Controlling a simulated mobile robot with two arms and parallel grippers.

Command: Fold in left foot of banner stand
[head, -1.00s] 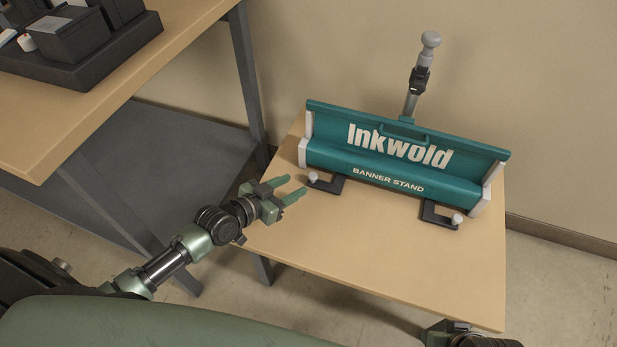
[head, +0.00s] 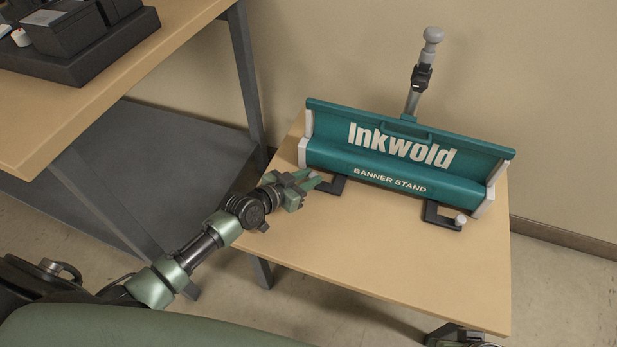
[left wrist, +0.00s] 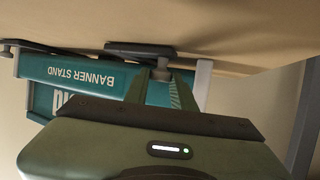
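My left gripper (head: 314,178) is at this knob, with one green finger on each side. In the left wrist view the knob (left wrist: 160,72) shows between the fingertips, which look open around it; contact cannot be made out. The black right foot (head: 436,214) also sticks out. Only a piece of my right gripper (head: 456,338) shows at the bottom edge, its fingers hidden.
The small tan table (head: 385,260) is clear in front of the stand. A grey pole with a round end (head: 417,85) rises behind the stand. A higher table (head: 110,75) with black boxes in a tray (head: 85,65) stands at the left, near my left arm. A wall is behind.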

